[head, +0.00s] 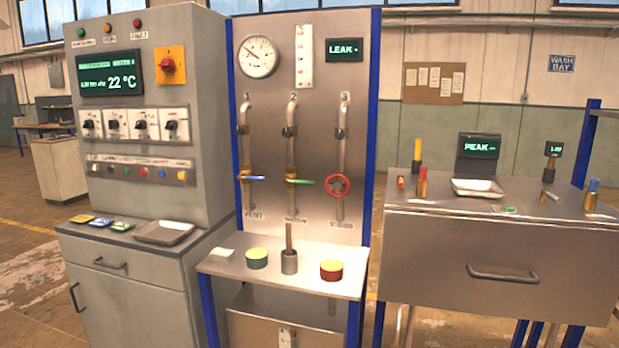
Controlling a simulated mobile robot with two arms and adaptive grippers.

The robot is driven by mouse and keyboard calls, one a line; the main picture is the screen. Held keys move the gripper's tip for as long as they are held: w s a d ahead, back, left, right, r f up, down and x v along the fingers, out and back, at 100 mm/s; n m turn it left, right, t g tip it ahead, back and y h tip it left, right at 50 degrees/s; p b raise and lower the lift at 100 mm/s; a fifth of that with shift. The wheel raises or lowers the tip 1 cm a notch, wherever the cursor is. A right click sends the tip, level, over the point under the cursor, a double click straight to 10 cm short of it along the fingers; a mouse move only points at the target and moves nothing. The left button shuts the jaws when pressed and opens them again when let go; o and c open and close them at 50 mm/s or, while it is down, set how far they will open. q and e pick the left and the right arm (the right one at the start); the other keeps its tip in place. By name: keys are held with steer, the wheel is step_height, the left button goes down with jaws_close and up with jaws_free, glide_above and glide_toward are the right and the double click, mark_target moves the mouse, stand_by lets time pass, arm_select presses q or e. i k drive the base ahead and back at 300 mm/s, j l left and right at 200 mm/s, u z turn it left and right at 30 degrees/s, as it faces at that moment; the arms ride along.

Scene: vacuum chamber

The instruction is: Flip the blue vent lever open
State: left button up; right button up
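The blue vent lever (256,178) is on the left pipe of the steel panel (318,130), above the label that reads like "VENT". It lies about horizontal, pointing right, across the line of its upright pipe (246,140). A green lever (303,182) sits on the middle pipe, also about horizontal. A red round handwheel (337,186) is on the right pipe. Neither of my grippers shows in the head view.
A grey control cabinet (150,110) stands left; a steel side table (500,250) stands right.

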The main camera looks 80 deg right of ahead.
mark_target(256, 179)
steer(key=l+z, duration=0.2)
steer(key=z, duration=0.25)
steer(key=i+l+z, duration=0.1)
steer(key=z, duration=0.4)
steer(key=i+l+z, duration=0.1)
steer(key=z, duration=0.35)
steer(key=i+l+z, duration=0.15)
steer(key=z, duration=0.35)
steer(key=i+l+z, duration=0.25)
steer(key=i, duration=0.15)
steer(key=i+l+z, duration=0.2)
steer(key=i, duration=0.25)
steer(key=j, duration=0.1)
